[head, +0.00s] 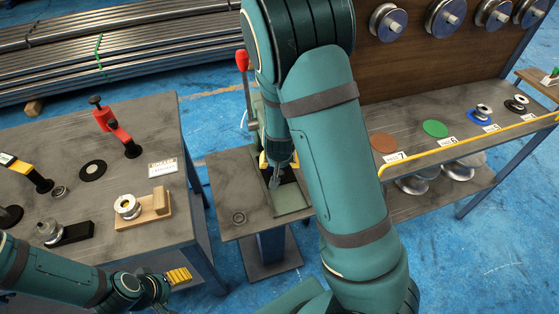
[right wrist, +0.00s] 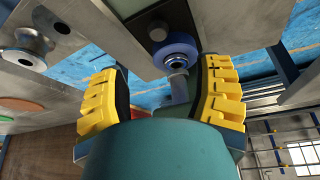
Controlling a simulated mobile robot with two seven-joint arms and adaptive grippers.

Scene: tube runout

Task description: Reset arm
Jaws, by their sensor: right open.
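My right arm crosses the middle of the head view and bends down, with its gripper (head: 277,172) low over the small pedestal stand (head: 232,190); the arm partly hides it. In the right wrist view my right gripper (right wrist: 160,72) has its yellow-padded fingers wide apart, with nothing held. A blue-rimmed wheel (right wrist: 176,48) with a metal hub shows beyond the gap between the fingers. A large teal shape fills the bottom centre of that view. My left gripper (head: 178,276) is at the front edge of the left workbench, yellow pads showing; its opening is unclear.
The left workbench (head: 140,140) carries a red tool (head: 115,130), a black disc (head: 93,170) and a wooden block with a metal roller (head: 128,206). At right, a rack shelf (head: 405,150) holds coloured discs, with several wheels on its back panel. Steel tubes (head: 120,50) lie behind.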

